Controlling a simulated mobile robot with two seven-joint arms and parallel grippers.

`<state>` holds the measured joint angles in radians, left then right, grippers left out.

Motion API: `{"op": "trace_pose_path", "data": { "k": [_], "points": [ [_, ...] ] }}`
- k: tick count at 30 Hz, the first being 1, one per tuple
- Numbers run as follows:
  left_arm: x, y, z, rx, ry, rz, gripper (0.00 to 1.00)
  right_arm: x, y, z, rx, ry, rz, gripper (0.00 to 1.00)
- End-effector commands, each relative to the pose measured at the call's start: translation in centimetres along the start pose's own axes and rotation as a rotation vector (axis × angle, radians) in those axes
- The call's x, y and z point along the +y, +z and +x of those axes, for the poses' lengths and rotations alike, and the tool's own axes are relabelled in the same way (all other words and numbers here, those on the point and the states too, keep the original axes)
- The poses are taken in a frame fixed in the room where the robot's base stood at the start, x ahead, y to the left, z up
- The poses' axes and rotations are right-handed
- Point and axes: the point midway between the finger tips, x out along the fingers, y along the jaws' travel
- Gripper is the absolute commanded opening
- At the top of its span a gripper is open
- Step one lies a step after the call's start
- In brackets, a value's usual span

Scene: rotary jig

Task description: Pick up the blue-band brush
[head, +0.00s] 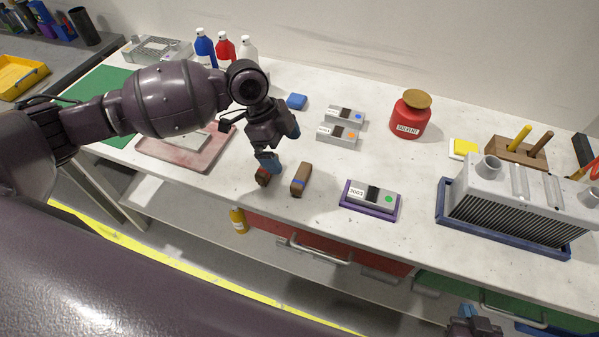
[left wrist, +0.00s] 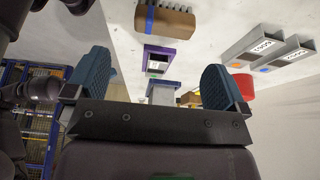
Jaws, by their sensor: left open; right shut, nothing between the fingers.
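The blue-band brush (head: 301,179) is a brown block with a blue band, lying near the front edge of the white bench. In the left wrist view the brush (left wrist: 172,21) shows at the top, with its bristles in sight, beyond the fingertips. My left gripper (head: 268,162) is open and empty, pointing down just left of this brush and apart from it. In the left wrist view its two blue fingers (left wrist: 155,66) are spread. A second brush with a reddish part (head: 263,176) is beneath the left gripper, partly hidden by it. My right gripper (head: 473,322) is shut and empty at the bottom edge.
A purple tray (head: 347,207) with a grey unit lies right of the brush. Two grey units (head: 338,134) and a red solvent jar (head: 409,116) stand behind. A reddish tray (head: 193,160) lies left. A finned grey part sits in a blue tray (head: 500,239) at right.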

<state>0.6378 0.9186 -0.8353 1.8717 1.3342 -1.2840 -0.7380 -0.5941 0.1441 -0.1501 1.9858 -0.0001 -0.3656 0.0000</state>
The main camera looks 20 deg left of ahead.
Motion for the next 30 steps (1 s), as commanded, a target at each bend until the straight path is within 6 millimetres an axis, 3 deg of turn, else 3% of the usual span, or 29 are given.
{"op": "trace_pose_path", "data": {
  "k": [5, 19, 24, 30],
  "points": [
    [0.0, -0.1, 2.2, 0.002, 0.000, -0.002, 1.00, 0.1, 1.6, -0.7, -0.032, 0.004, 0.004, 0.00],
    [-0.3, -0.3, 7.4, 0.002, -0.003, -0.002, 1.00, -0.1, -0.4, 0.1, 0.009, 0.000, 0.001, 0.00],
    [-0.4, -0.3, 9.6, 0.002, -0.003, -0.003, 1.00, -0.1, -0.3, 0.1, 0.007, 0.000, 0.003, 0.00],
    [-0.4, -0.3, 10.4, 0.001, -0.005, -0.003, 1.00, -0.1, 0.2, -0.1, -0.004, 0.001, 0.004, 0.00]
  ]
}}
